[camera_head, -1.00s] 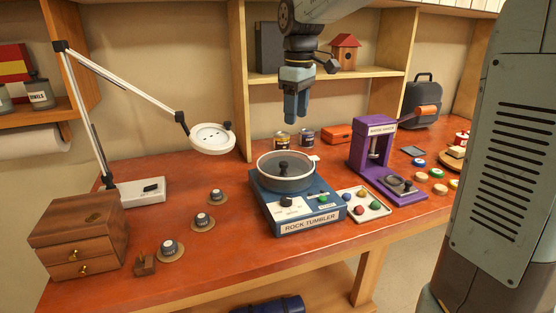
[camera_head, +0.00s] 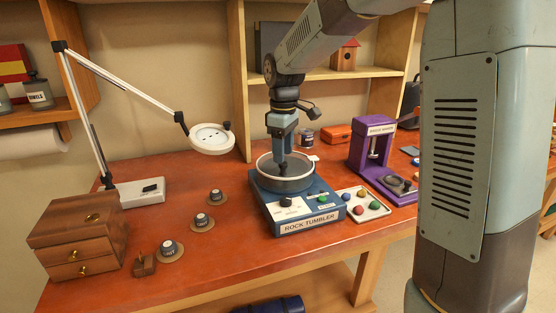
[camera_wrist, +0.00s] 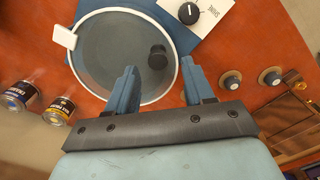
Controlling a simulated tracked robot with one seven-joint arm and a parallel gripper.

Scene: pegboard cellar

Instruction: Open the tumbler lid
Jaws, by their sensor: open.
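The rock tumbler (camera_head: 296,212) is a blue box with a round drum on top, standing on the bench. Its grey see-through lid (camera_wrist: 115,60) covers the drum, with a dark knob (camera_wrist: 157,57) standing on it. A white tab (camera_wrist: 63,36) sticks out at the lid's rim in the wrist view. My gripper (camera_head: 281,155) is over the drum, fingers pointing down near the knob. In the wrist view my gripper (camera_wrist: 160,78) is open, its two fingers apart with the knob beyond and roughly between them. I cannot tell whether a finger touches the knob.
A magnifier lamp (camera_head: 210,138) reaches in from the left. A purple stand (camera_head: 378,160) and a tray of coloured stones (camera_head: 375,213) are right of the tumbler. Small tins (camera_wrist: 60,110) stand behind it.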

